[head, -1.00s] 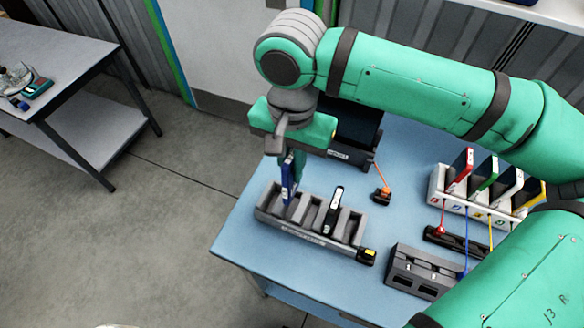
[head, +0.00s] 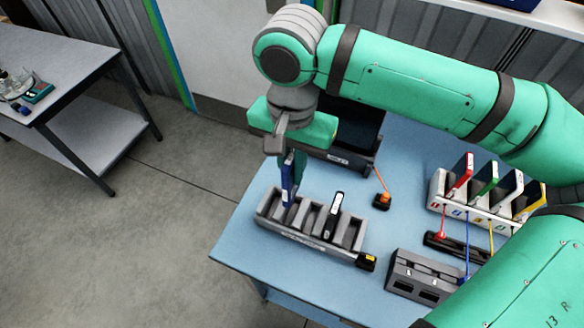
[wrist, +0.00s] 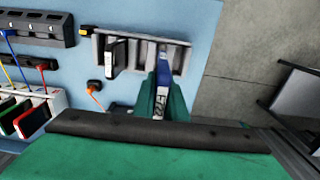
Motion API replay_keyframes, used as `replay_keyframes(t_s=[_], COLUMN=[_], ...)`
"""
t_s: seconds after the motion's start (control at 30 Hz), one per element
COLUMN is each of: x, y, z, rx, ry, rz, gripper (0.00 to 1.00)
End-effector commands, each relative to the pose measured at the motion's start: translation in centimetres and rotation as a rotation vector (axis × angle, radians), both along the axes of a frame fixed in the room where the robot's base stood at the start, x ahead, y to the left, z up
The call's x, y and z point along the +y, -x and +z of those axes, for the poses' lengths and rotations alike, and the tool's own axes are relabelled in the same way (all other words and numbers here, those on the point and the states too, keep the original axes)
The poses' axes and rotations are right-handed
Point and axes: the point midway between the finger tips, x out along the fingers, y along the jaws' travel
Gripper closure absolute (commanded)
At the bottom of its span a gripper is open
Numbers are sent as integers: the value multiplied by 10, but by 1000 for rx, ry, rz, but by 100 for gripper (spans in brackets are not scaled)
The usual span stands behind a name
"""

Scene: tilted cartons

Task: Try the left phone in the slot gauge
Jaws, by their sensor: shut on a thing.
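My gripper (head: 288,160) is shut on a blue phone (head: 289,186), which it holds upright at the left end of a grey slotted rack (head: 315,240). The phone's lower end meets the leftmost slots in the picture; I cannot tell how deep it sits. The wrist view shows the blue phone (wrist: 163,68) between the green fingers (wrist: 162,98), at one end of the rack (wrist: 141,37). A black phone (head: 334,214) leans in another rack slot. A dark grey block with two openings (head: 418,279), possibly the slot gauge, stands to the right.
A white stand (head: 470,208) with coloured, tilted cards is at the right. A black bin (head: 358,130) stands behind my gripper. An orange-corded plug (head: 382,200) and a yellow-black piece (head: 366,262) lie near the rack. Blue table (head: 235,240) is bare at the left.

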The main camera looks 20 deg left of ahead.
Motion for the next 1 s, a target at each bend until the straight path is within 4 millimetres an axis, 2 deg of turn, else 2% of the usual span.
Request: replay_keyframes(t_s=[0.43,1.0], x=[0,0], y=[0,-1], z=[4,43], rx=[-1,-2], ry=[-1,-1], rz=[0,-1], gripper=[100,100])
